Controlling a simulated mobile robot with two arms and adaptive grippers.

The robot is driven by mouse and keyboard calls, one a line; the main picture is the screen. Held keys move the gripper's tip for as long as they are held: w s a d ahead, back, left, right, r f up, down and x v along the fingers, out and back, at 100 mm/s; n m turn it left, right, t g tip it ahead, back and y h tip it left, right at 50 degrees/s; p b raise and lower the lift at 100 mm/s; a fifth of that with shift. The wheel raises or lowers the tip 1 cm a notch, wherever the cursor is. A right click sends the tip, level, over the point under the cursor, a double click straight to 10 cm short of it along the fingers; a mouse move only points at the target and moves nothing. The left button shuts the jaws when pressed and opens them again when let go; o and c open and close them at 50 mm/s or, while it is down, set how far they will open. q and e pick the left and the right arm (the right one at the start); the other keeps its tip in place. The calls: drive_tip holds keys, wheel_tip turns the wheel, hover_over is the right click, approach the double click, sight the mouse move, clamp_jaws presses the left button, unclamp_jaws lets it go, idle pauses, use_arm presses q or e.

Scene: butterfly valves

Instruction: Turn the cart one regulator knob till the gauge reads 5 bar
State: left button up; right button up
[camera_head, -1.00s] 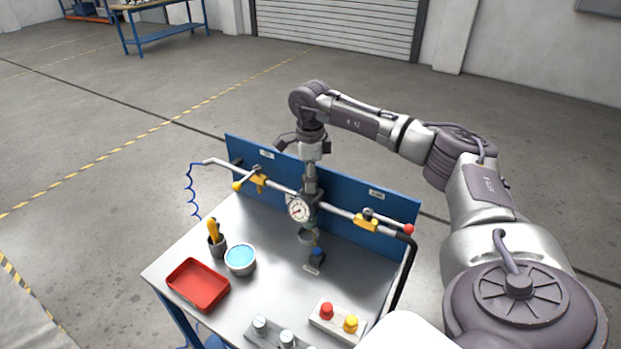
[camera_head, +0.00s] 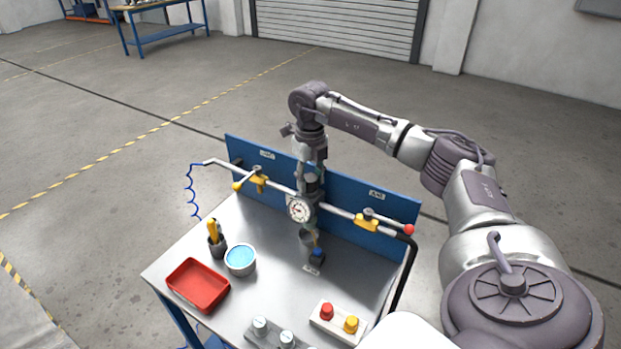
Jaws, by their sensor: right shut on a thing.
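The cart (camera_head: 340,290) stands in front of me with a blue back panel (camera_head: 345,195) and a grey pipe along it. A round white gauge (camera_head: 299,209) sits at the middle of the pipe, on the regulator. Its needle is too small to read surely. My right gripper (camera_head: 311,182) points down from above, just behind and above the gauge, and is shut on the regulator knob. The fingers and the knob overlap, so the knob is mostly hidden. My left gripper is not in view.
Yellow valves (camera_head: 258,182) with levers flank the gauge, the right one (camera_head: 368,222) near a red-tipped handle. A clear bowl and blue knob (camera_head: 317,254) are below. A red tray (camera_head: 198,284), blue-filled bowl (camera_head: 240,259), tool cup (camera_head: 216,240) and button box (camera_head: 339,322) stand on the cart.

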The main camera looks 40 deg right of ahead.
drive_tip(key=m, duration=0.5)
drive_tip(key=shift+r+m, duration=0.1)
drive_tip(key=shift+m, duration=0.3)
drive_tip(key=m, duration=0.4)
drive_tip(key=shift+w+p, duration=0.1)
drive_tip(key=shift+p, duration=0.2)
drive_tip(key=m, duration=0.5)
drive_tip(key=m+p, duration=0.1)
drive_tip(key=m, duration=0.3)
drive_tip(key=shift+w+m, duration=0.1)
drive_tip(key=shift+m, duration=0.3)
drive_tip(key=o, duration=1.1)
drive_tip(key=shift+o, duration=0.2)
